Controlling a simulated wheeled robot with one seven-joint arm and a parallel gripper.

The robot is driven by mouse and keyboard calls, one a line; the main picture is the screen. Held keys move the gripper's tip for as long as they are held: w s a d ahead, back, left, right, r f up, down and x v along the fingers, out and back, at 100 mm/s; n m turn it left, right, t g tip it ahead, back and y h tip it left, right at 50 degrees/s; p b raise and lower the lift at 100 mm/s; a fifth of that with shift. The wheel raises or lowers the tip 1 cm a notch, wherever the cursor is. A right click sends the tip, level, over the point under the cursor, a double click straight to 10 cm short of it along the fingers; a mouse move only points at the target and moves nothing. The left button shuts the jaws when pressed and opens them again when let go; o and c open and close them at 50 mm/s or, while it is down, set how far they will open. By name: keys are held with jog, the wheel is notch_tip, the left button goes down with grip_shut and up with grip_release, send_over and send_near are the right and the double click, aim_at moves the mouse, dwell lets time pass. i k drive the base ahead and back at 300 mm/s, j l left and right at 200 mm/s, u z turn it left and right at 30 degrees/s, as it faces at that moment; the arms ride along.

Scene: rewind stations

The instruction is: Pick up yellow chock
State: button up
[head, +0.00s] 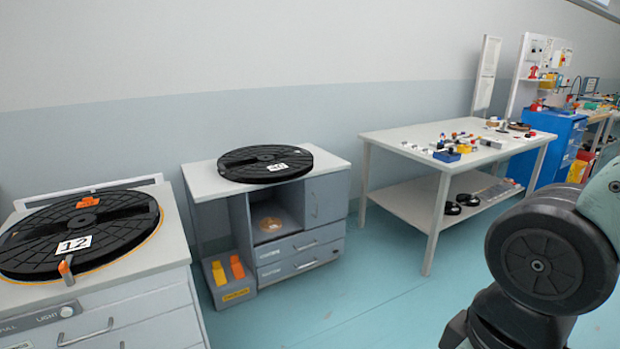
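A yellow chock (219,273) stands in a grey holder box (215,294) on the floor, at the left side of the middle cabinet. An orange chock (237,267) stands just to its right in the same box. The box has a yellow label on its front that is too small to read. Part of my arm shows at the lower right, far from the chocks. My gripper's fingers do not show in the head view.
The middle cabinet (305,244) carries a black reel (265,163). A left cabinet (140,305) carries a black reel marked 12 (80,232). A white table (382,143) with small parts stands to the right. The blue-green floor (350,300) in front is clear.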

aim_at(218, 273)
jog(key=i+u, duration=0.1)
jog(key=i, duration=0.35)
jog(key=i+l+u, duration=0.1)
jog(key=i, duration=0.4)
jog(key=i+l+u, duration=0.1)
jog(key=i, duration=0.35)
jog(key=i+l+u, duration=0.1)
jog(key=i+u, duration=0.2)
jog(key=u, duration=0.15)
jog(key=i+l+u, duration=0.25)
jog(key=u, duration=0.2)
jog(key=i+l+u, duration=0.2)
jog(key=u, duration=0.25)
jog(key=i+l+u, duration=0.15)
jog(key=l+u, duration=0.25)
jog(key=i+l+u, duration=0.1)
jog(key=l+u, duration=0.85)
jog(key=l, duration=0.2)
jog(key=l+u, duration=0.45)
jog(key=k+l, duration=0.05)
jog(key=l, duration=0.05)
